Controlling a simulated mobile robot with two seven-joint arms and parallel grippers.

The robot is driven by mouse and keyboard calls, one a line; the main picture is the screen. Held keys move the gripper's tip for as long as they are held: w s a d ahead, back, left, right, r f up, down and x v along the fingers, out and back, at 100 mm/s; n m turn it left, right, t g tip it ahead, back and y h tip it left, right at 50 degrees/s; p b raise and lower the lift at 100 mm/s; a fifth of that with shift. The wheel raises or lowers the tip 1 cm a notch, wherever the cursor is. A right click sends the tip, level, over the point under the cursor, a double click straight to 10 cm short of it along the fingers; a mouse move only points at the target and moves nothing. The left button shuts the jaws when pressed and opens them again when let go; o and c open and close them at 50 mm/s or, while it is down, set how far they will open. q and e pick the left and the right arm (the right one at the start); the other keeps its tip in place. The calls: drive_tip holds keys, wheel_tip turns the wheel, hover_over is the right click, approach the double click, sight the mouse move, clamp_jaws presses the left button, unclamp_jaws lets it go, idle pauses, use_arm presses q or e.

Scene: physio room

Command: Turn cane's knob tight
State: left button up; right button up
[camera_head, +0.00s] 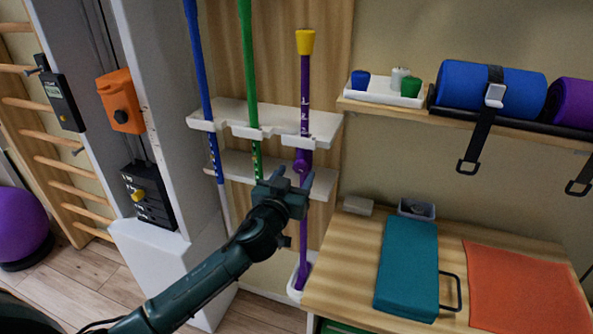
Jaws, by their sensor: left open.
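A purple cane (304,85) with a yellow top stands upright in the white wall rack (274,114), with white marks on its shaft. I cannot tell whether a finger touches the knob or shaft. The gripper hides part of the shaft below the knob; the cane's lower end shows beneath it in a white foot holder (294,282). My right gripper is not in view.
A green pole (248,60) and a blue pole (198,60) stand left of the cane in the same rack. A wooden table (345,270) with a teal block (407,265) and orange mat (520,290) is at the right. A weight machine (170,120) stands at the left.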

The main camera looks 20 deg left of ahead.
use_arm(q)
drive_tip(key=shift+w, duration=0.95)
drive_tip(key=c, duration=1)
